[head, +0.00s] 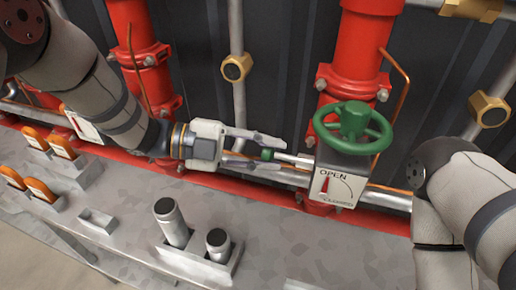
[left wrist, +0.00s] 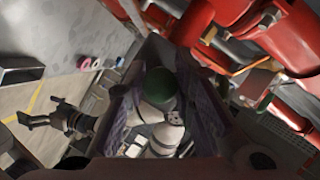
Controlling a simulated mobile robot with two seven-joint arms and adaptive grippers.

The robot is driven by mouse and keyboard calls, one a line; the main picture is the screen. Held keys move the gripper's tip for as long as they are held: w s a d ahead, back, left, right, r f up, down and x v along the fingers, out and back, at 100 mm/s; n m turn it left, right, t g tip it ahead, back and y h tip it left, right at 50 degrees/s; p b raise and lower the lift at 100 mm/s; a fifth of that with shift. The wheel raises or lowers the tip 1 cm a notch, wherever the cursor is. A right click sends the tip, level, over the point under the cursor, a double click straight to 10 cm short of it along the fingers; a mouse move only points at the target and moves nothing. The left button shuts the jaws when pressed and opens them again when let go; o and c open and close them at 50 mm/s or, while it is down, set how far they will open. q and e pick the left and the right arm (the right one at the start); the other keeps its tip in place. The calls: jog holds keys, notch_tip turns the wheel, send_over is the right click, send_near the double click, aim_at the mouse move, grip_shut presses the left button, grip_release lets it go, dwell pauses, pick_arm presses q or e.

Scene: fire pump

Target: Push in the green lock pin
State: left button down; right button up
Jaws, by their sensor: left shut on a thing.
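The green lock pin (head: 267,154) has a round green knob on a pale rod. The rod runs into the left side of the valve's grey box, below a green handwheel (head: 352,126). My left gripper (head: 257,150) comes from the left, its fingers on either side of the knob. In the left wrist view the green knob (left wrist: 158,85) sits between the finger pads, which hide its sides. The box front (head: 334,188) shows OPEN and a red pointer. A dark jaw-like part at left in the wrist view looks like my right gripper (left wrist: 30,119); its opening is unclear.
Red pipes (head: 355,55) with bolted flanges stand behind the valve. A horizontal red pipe and a steel pipe run behind the grey bench (head: 290,235). Two metal cylinders (head: 172,222) and several orange switches (head: 60,147) stand on the bench. My right arm is at right.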

pick_arm(q)
jog(key=shift+s+d, duration=0.25)
jog(key=shift+d, duration=0.6)
jog(key=c, duration=1.3)
grip_release()
jog(key=shift+d, duration=0.1)
jog(key=shift+c, duration=0.2)
pick_arm(e)
jog(key=shift+w+r, duration=0.25)
pick_arm(q)
jog(key=v, duration=1.2)
